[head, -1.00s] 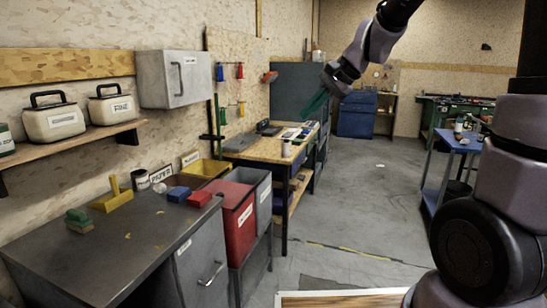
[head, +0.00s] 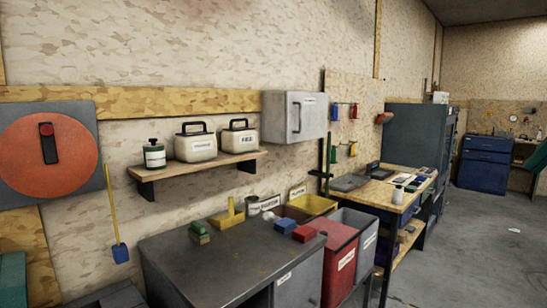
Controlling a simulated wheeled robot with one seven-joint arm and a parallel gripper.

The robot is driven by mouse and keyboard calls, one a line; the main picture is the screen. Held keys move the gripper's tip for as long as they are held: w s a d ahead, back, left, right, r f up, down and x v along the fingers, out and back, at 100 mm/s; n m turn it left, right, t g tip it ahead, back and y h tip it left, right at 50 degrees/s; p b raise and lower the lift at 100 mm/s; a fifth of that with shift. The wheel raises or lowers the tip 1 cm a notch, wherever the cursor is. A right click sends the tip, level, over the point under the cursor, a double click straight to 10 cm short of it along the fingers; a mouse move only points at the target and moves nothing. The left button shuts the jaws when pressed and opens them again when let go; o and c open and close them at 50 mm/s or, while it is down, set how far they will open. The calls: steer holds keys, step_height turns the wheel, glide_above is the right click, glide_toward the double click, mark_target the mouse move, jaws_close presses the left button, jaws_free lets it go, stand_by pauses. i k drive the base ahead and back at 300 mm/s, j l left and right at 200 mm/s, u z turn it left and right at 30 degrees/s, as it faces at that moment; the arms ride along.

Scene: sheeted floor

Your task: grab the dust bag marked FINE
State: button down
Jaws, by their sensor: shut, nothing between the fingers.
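The dust bag marked FINE (head: 239,141) is a cream, box-like container with a dark handle on top. It stands upright at the right end of the wall shelf (head: 205,164). Its label is small and blurred now, but read FINE in the earlier view. A similar cream container (head: 196,148) with a longer, unreadable label stands to its left. A dark green canister (head: 154,155) with a white label is at the shelf's left end. My gripper is not in view.
A dark metal bench (head: 205,260) stands below the shelf, with a yellow tool (head: 228,215) and small blocks on it. A grey wall cabinet (head: 294,117) hangs right of the shelf. Red bin (head: 338,250) stands right of the bench. Open floor (head: 480,250) lies right.

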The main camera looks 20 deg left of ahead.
mark_target(238, 140)
steer(key=u, duration=1.25)
steer(key=i+l+u, duration=0.3)
steer(key=l, duration=0.35)
steer(key=i+l+u, duration=0.1)
steer(key=i+l, duration=0.2)
steer(key=i+l+u, duration=0.15)
steer(key=l, duration=0.3)
steer(key=i+l+u, duration=0.15)
steer(key=l, duration=0.25)
steer(key=i+l+u, duration=0.15)
steer(key=l, duration=0.25)
steer(key=i+l+u, duration=0.15)
steer(key=l, duration=0.3)
